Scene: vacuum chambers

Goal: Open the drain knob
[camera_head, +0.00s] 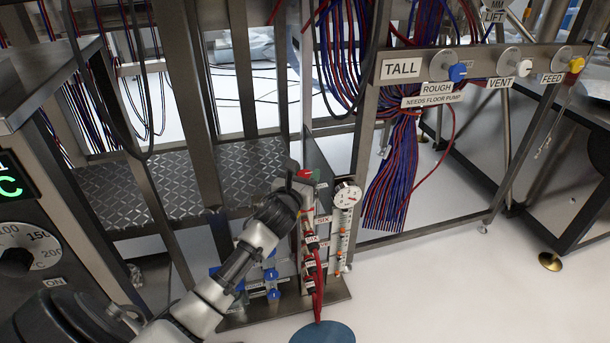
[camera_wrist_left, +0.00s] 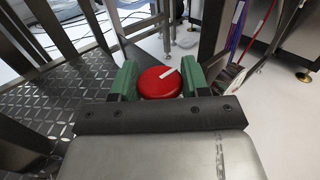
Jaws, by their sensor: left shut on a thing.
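A round red knob with a white line across its top (camera_wrist_left: 155,88) sits between the green fingers of my left gripper (camera_wrist_left: 159,76) in the left wrist view. The fingers are shut on its two sides. The white line slants up to the right. In the head view the red knob (camera_head: 305,174) shows at the top of a small manifold stand, and my left gripper (camera_head: 296,184) reaches it from the lower left, partly hiding it. I cannot read a drain label on the knob. My right gripper is not in view.
The manifold stand carries a white round gauge (camera_head: 346,196), red hoses (camera_head: 318,285) and blue valves (camera_head: 272,283). A diamond-plate shelf (camera_head: 160,185) and metal frame posts stand close on the left. A panel labelled TALL, ROUGH, VENT and FEED (camera_head: 470,65) is at upper right. White floor is clear at lower right.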

